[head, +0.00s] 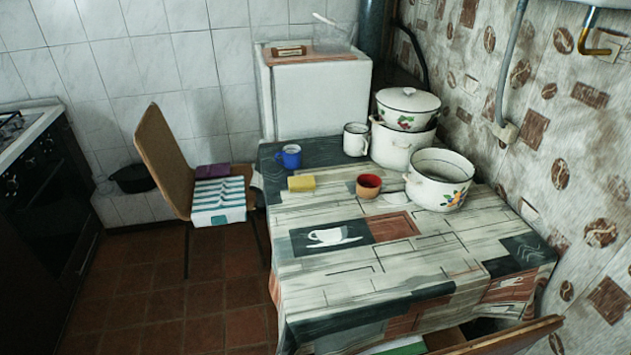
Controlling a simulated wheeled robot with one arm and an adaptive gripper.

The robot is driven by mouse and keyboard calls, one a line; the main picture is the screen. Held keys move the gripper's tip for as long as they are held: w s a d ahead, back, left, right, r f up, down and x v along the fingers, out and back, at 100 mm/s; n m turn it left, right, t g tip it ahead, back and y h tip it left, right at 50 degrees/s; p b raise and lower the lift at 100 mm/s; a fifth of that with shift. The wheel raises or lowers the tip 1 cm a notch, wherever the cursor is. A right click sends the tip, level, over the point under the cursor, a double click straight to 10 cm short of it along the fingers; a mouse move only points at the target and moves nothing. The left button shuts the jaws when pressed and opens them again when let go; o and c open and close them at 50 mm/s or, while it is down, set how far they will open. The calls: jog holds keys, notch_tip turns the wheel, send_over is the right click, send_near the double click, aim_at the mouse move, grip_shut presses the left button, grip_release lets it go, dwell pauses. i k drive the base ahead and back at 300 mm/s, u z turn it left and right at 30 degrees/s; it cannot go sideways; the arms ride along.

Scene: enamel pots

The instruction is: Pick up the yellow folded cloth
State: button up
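A small yellow rectangular thing, which looks like the folded cloth (301,183), lies flat on the table (310,215) near its left edge. It is in front of a blue mug (288,157) and to the left of a dark red cup (368,186). Nothing covers it. My gripper is not in view.
A white enamel mug (356,139), a lidded pot stack (404,125) and an open flowered pot (439,179) stand at the table's back right. A chair (165,160) with folded textiles (218,200) stands left. The front of the table is clear.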

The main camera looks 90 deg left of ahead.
aim_at(297, 184)
jog(key=u, duration=3.15)
